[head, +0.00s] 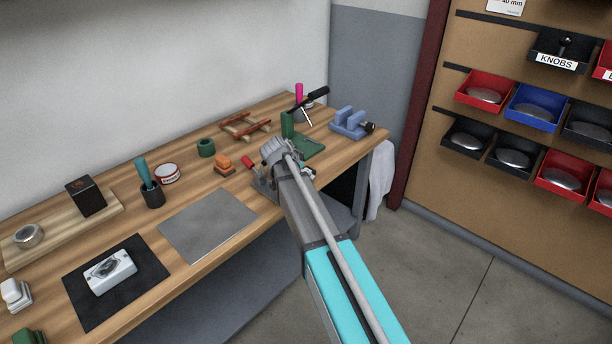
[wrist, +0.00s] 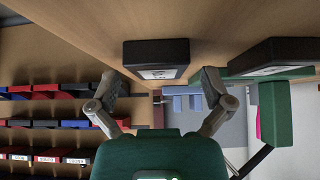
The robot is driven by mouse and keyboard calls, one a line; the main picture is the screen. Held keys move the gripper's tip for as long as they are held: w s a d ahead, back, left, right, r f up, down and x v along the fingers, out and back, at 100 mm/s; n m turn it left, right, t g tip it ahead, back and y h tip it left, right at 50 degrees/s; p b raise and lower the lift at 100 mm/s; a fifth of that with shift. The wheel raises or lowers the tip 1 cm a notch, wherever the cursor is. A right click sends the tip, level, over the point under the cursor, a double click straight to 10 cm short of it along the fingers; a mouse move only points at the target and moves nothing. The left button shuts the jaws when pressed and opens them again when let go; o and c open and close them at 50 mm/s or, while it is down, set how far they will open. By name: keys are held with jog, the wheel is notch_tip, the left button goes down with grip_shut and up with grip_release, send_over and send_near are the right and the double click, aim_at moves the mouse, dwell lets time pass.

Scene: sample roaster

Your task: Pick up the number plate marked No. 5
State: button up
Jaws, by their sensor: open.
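In the wrist view, which looks upside down, my gripper (wrist: 160,88) is open, with one finger on each side of the picture. A dark block with a pale label (wrist: 155,58) stands on the wood between and beyond the fingertips. A second dark block with a pale label (wrist: 272,56) is to its right, outside the fingers. The marks on both labels are too small to read, so I cannot tell which is No. 5. Nothing is seen held. In the head view my arm's end is low over the bench's far part and hides what is under it.
A green block (wrist: 275,113) stands close to the right finger; it also shows in the head view (head: 287,125). A blue vice (head: 348,122), an orange-topped block (head: 222,162) and a wooden frame (head: 245,124) are nearby. A grey sheet (head: 207,225) lies clear on the bench.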

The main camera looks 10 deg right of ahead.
aim_at(309, 169)
jog(key=c, duration=1.3)
jog(key=shift+r, duration=0.15)
notch_tip(309, 169, up, 3)
jog(key=p, duration=0.3)
jog(key=shift+s+a+r+p, duration=0.95)
jog(key=shift+s+r+p, duration=0.7)
jog(key=shift+s, duration=0.5)
jog(key=shift+s+a+r+p, duration=0.95)
jog(key=shift+s+r+p, duration=0.7)
jog(key=shift+s, duration=0.45)
jog(key=shift+s+a+r+p, duration=0.95)
jog(key=shift+s+r+p, duration=0.7)
jog(key=shift+s, duration=0.5)
jog(key=shift+f, duration=0.1)
